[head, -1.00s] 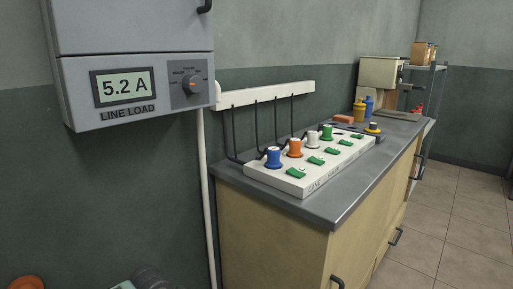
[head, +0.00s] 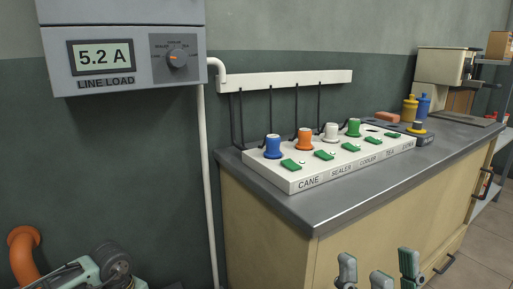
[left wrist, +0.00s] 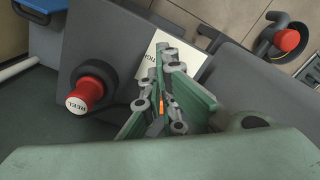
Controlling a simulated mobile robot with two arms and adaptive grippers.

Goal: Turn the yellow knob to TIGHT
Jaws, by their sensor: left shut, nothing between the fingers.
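A round knob with a yellow collar and dark top (head: 417,128) sits on a small dark box at the far end of the white socket strip in the head view. Its markings are too small to read. My right gripper (head: 379,262) pokes in at the bottom edge, below and in front of the counter, apart from the knob. Its fingertips look spread and empty; the rest is cut off.
The white strip (head: 297,187) holds coloured plugs and green switches on the grey counter (head: 330,208). Yellow and blue bottles (head: 410,108) stand behind the knob. A meter box (head: 130,75) hangs at left.

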